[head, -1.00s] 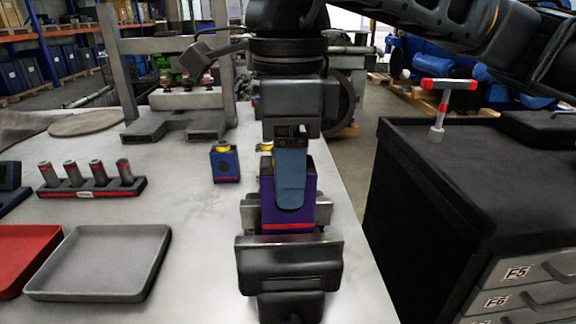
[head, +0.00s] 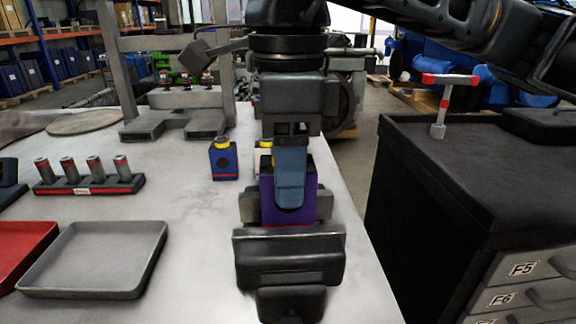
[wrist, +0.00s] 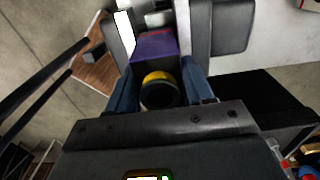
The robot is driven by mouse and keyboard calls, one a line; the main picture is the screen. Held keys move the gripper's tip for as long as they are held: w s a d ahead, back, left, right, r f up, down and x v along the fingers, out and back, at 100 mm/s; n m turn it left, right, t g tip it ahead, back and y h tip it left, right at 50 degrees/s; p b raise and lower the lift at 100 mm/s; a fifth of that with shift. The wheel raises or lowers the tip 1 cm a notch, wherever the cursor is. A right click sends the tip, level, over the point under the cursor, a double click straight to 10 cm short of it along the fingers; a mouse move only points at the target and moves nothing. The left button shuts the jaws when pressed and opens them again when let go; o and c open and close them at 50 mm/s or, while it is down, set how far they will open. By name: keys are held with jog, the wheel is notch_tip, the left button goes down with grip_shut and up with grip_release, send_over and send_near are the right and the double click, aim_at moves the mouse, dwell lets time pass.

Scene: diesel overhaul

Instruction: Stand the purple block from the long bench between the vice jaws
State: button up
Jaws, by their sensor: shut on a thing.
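The purple block (head: 268,208) stands upright in the vice (head: 290,250), between its front and rear jaws, with its red stripe almost hidden behind the front jaw. My gripper (head: 290,205) is shut on the block from above, one blue finger covering the middle of its near face. In the wrist view, the purple block (wrist: 155,46) shows with a yellow ring and dark round top between my blue fingers (wrist: 158,92). Grey vice jaws flank it there. Whether its bottom touches the vice is hidden.
A blue block with a yellow top (head: 224,162) stands behind the vice to the left. A grey tray (head: 95,292), a red tray (head: 20,245) and a rack of cylinders (head: 90,187) lie left. A black drawer cabinet (head: 440,200) stands right, across a floor gap.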

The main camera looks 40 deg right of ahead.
jog(key=shift+f+b, duration=0.9)
jog(key=shift+b, duration=0.65)
dwell(0.4)
jog(key=o, duration=1.5)
jog(key=shift+r+p, duration=1.9)
jog(key=shift+r, duration=2.1)
